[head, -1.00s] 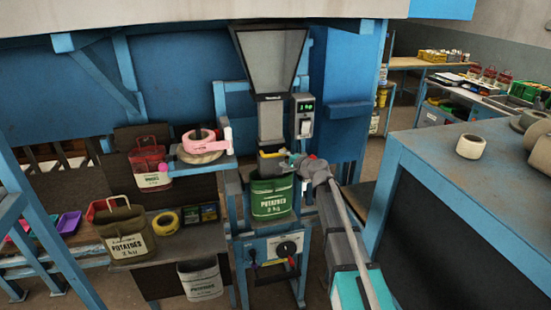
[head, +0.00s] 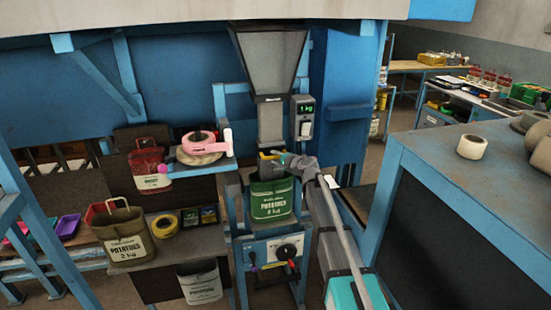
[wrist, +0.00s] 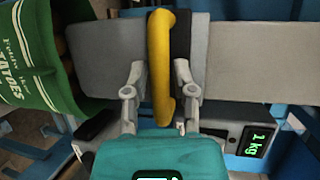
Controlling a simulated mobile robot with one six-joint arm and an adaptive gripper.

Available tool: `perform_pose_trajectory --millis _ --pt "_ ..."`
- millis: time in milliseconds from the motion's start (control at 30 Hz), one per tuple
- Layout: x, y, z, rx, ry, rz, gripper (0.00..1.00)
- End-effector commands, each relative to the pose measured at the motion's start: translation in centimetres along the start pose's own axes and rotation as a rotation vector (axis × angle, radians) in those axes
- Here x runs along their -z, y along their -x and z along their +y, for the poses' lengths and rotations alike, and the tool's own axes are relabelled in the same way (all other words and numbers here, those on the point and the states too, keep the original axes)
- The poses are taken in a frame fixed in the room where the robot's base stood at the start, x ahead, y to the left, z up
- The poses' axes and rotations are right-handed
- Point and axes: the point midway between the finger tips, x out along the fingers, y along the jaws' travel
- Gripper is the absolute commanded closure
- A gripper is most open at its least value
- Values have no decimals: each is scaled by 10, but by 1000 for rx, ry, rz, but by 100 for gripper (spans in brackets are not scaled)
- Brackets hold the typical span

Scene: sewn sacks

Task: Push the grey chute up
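The grey chute (head: 270,122) hangs below the wide hopper (head: 270,60), and its lower end is at the mouth of a green sack (head: 270,202). In the wrist view the chute (wrist: 245,60) runs sideways, with a black band and a yellow handle (wrist: 159,55) across it. My gripper (wrist: 159,72) has one finger on each side of the handle. The fingers are apart, with a small gap showing at the left finger; the right one looks close to or touching it. In the head view my gripper (head: 278,160) partly hides the chute's lower end.
A scale display (head: 306,108) reading 1 kg is right of the chute. A control panel with a knob (head: 287,252) is below the sack. A blue-edged bench (head: 440,150) stands on the right.

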Motion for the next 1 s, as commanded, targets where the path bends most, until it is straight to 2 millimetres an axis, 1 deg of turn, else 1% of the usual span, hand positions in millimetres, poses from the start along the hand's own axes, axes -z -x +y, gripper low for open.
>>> perform_pose_trajectory --millis 33,100,133,433,633,867,1000 --pt "0 0 0 0 0 0 84" --pt "0 0 0 0 0 0 97" --pt "0 0 0 0 0 0 100" --pt "0 0 0 0 0 0 100" --pt "0 1 -6 0 0 0 100" --pt "-2 5 -25 1 -1 0 100" --pt "-3 8 -42 1 -1 0 100"
